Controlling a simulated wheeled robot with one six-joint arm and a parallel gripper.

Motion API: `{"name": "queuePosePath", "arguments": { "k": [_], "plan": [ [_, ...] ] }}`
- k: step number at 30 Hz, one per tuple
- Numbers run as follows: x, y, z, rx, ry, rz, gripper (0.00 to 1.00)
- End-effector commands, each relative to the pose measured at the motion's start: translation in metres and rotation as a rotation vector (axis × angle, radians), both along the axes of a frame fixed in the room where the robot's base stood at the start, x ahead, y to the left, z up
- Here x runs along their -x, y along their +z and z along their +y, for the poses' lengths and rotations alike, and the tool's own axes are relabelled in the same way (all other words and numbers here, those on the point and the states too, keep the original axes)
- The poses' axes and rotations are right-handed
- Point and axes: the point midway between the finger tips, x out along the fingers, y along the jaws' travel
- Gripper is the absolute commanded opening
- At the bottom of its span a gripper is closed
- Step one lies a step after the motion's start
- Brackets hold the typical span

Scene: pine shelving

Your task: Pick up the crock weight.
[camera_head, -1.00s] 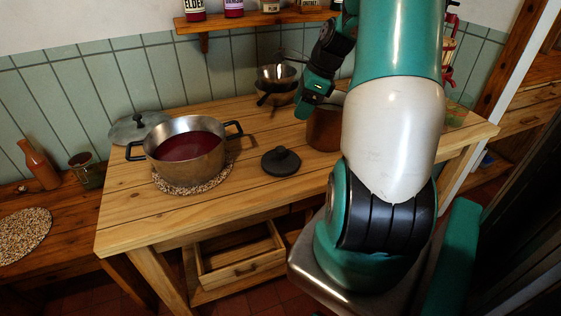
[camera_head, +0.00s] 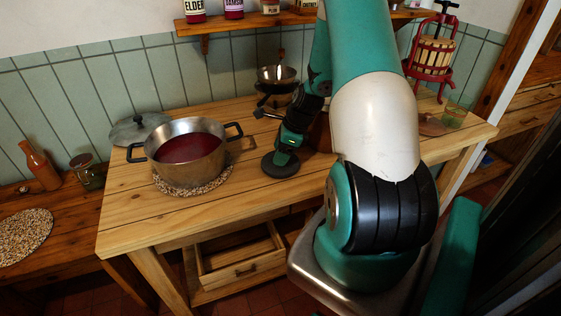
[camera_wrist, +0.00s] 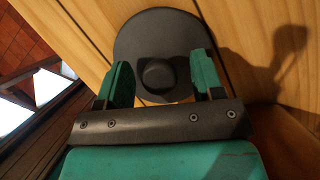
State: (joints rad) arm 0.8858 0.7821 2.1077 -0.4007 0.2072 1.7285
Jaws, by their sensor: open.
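The crock weight (camera_head: 281,165) is a dark round disc with a knob on top, lying flat on the wooden table. In the wrist view the crock weight (camera_wrist: 160,30) shows its knob between the two green fingers of my gripper (camera_wrist: 162,80). The fingers are open, one on each side of the knob, with a gap visible on both sides. In the head view my gripper (camera_head: 285,151) is directly over the disc and hides its knob. I cannot tell whether the fingertips touch the disc.
A pot of red liquid (camera_head: 187,149) stands on a speckled mat (camera_head: 195,187) to the left. A metal lid (camera_head: 138,128) and a bowl (camera_head: 277,74) are farther back. A brown crock (camera_head: 319,134) is close on the right, partly hidden by my arm. The table front is clear.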

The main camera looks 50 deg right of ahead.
Motion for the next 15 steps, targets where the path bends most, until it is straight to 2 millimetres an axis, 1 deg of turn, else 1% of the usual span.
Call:
{"name": "queuePosePath", "arguments": {
  "k": [2,7,8,9,11,12,14,15],
  "plan": [
    [-0.0008,-0.0032,0.0009,0.0,0.0,0.001,0.61],
    [-0.001,-0.0034,0.0008,0.0,0.0,0.0,0.61],
    [-0.001,-0.0034,0.0008,0.0,0.0,0.0,0.59],
    [-0.001,-0.0034,0.0008,0.0,0.0,0.0,0.5],
    [-0.001,-0.0033,0.0008,0.0,0.0,0.0,0.36],
    [-0.0009,-0.0033,0.0009,0.0,0.0,0.0,0.27],
    [-0.0009,-0.0032,0.0009,0.0,0.0,0.0,0.13],
    [-0.0009,-0.0032,0.0008,0.0,0.0,0.0,0.04]
  ]
}}
